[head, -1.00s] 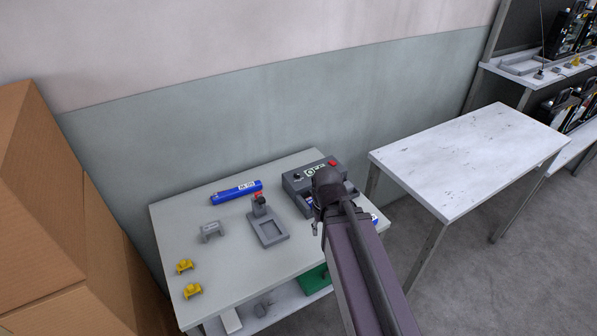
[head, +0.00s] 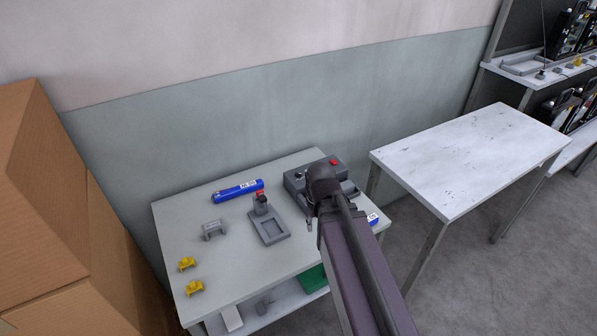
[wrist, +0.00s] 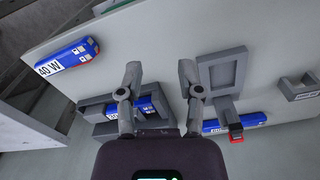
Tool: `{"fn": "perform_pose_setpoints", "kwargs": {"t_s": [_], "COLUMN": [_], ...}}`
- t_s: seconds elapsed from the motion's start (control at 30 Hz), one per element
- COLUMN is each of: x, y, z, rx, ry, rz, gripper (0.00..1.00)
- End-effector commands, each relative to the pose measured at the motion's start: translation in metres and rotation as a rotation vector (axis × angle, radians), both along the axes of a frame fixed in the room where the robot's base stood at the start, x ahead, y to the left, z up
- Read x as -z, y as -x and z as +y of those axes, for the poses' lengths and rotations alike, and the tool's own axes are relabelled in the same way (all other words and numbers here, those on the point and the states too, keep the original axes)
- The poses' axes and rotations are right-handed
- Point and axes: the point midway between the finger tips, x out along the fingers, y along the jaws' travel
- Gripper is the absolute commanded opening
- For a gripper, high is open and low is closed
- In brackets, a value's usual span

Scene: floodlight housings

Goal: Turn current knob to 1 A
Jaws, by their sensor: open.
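The dark grey control box (head: 293,183) stands at the back right of the near table in the head view. A small black knob (head: 298,174) and a red button (head: 333,162) show on its top. My arm covers the middle of the box, and the knob's setting is too small to read. In the wrist view, part of the box (wrist: 92,110) with a blue piece in it lies behind my left finger. My gripper (wrist: 159,75) is open and empty, its two fingers wide apart above the table.
A grey fixture (head: 264,238) with a red-topped clamp stands left of the box. A blue 40 W piece (wrist: 70,55) lies near the table edge. Another table (head: 470,155) stands bare.

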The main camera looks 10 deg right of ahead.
Motion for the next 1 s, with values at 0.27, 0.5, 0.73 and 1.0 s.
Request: {"fn": "perform_pose_setpoints", "kwargs": {"t_s": [0.27,0.5,0.73,1.0], "x": [-0.031,-0.064,-0.087,-0.096], "y": [-0.081,-0.178,-0.251,-0.283], "z": [0.0,0.0,0.0,0.0], "rx": [-0.261,-0.609,-0.899,-1.048], "ry": [0.0,0.0,0.0,0.0], "rz": [0.0,0.0,-0.001,-0.001], "gripper": [0.47,0.47,0.47,0.47]}}
